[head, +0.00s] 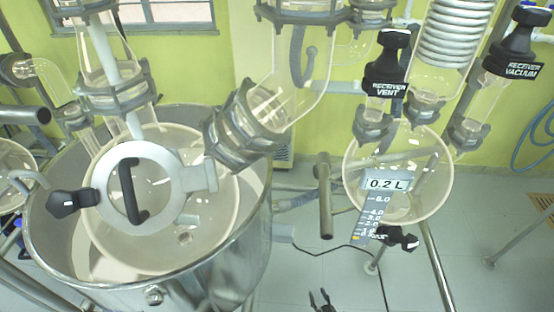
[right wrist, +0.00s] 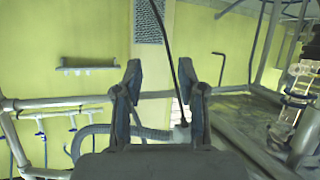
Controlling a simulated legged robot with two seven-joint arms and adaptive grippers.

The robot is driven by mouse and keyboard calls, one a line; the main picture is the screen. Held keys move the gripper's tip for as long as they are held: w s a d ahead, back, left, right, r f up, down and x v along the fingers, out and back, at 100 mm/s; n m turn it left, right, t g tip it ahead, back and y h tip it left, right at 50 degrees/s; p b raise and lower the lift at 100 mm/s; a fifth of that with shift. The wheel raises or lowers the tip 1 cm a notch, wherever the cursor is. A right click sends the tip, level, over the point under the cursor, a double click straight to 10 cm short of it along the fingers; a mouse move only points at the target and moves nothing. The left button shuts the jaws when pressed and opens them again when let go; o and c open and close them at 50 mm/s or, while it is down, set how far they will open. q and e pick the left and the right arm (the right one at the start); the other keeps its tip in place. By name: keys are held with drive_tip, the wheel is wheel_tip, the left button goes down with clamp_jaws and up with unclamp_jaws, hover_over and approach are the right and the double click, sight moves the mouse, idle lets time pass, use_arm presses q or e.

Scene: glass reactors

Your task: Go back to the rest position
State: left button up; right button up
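My right gripper (head: 322,301) shows at the bottom edge of the head view, low in front of the reactor stand. Its two fingers are apart with nothing between them. In the right wrist view the same gripper (right wrist: 160,95) is open and empty, its dark fingers pointing toward a yellow-green wall. A thin dark cable shows beyond the fingers in that view. My left gripper is in neither view.
A glass reactor vessel (head: 210,215) sits in a steel pot (head: 262,235) at left. A round receiver flask (head: 425,160) with a 0.2 L scale hangs at right, below the receiver vent (head: 387,62) and receiver vacuum (head: 517,45) valves. The floor (head: 440,275) between metal frame tubes looks mostly clear.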

use_arm(q)
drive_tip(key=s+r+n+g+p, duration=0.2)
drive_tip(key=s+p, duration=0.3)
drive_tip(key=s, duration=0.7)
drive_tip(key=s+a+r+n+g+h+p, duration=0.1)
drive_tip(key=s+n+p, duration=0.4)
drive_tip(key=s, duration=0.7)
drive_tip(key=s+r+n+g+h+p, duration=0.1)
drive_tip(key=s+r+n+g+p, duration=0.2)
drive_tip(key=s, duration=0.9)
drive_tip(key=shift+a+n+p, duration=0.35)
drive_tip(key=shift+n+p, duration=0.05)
drive_tip(key=shift+p, duration=1.5)
use_arm(e)
drive_tip(key=s+d+f+g+h, duration=0.1)
drive_tip(key=s+d+f+g, duration=0.1)
drive_tip(key=s, duration=1.2)
drive_tip(key=s+d+f+m+g+h, duration=0.1)
drive_tip(key=s+d+g, duration=0.3)
drive_tip(key=s, duration=1)
drive_tip(key=s+d+f+g, duration=0.2)
drive_tip(key=s+g, duration=0.4)
drive_tip(key=s, duration=0.8)
drive_tip(key=shift+s+d+f+h, duration=0.2)
drive_tip(key=shift+d+f+h, duration=0.2)
drive_tip(key=shift+f, duration=0.45)
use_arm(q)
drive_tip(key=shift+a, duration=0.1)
use_arm(e)
drive_tip(key=shift+a, duration=0.1)
